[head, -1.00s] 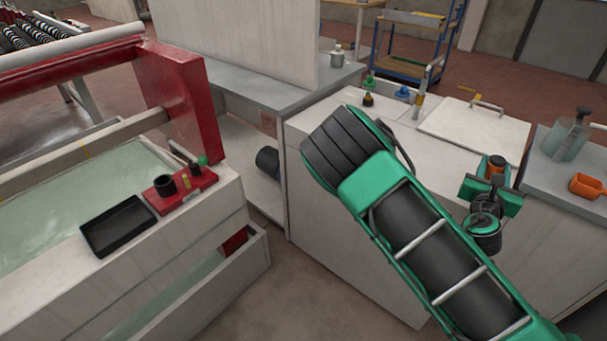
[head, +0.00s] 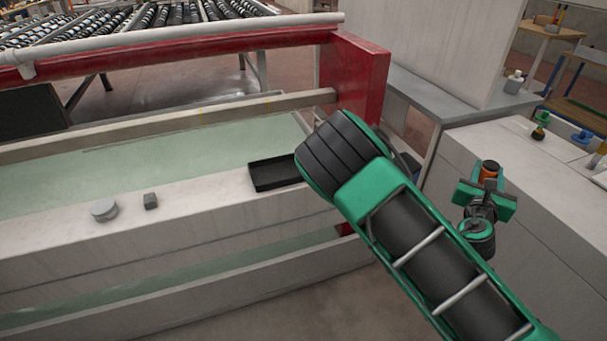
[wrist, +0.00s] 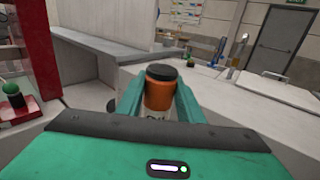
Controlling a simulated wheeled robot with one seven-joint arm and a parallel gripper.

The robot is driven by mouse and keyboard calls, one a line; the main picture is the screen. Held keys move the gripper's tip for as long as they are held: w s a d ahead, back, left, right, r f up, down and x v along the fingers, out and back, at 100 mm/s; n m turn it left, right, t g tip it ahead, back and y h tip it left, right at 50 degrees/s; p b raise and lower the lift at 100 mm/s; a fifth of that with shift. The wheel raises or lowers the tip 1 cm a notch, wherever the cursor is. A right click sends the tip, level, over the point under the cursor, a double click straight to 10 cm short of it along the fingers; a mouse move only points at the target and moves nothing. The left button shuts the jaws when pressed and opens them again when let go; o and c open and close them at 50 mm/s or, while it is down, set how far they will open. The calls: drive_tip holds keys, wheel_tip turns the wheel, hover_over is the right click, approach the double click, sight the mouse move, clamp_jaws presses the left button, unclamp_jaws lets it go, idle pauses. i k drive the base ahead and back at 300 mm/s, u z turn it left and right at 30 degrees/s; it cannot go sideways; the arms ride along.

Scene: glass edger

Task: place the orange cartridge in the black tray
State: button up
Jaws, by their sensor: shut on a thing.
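The orange cartridge (wrist: 158,94), with a black cap, is held between the two green fingers of my gripper (wrist: 158,100) in the wrist view. In the head view my gripper (head: 487,188) is shut on it at the right, in front of the white cabinet, and the cartridge's orange top (head: 489,170) shows. The black tray (head: 272,176) lies on the pale ledge of the glass machine, left of my arm. My arm hides its right end. The gripper is well to the right of the tray, and the tray does not show in the wrist view.
A grey round puck (head: 104,210) and a small dark block (head: 150,201) sit on the ledge left of the tray. A red post (head: 358,85) rises behind the tray. Several bottles stand on the white cabinet (head: 500,137) at right.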

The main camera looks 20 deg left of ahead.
sight(269, 176)
drive_tip(key=u, duration=0.7)
drive_tip(key=i, duration=1)
drive_tip(key=z, duration=0.05)
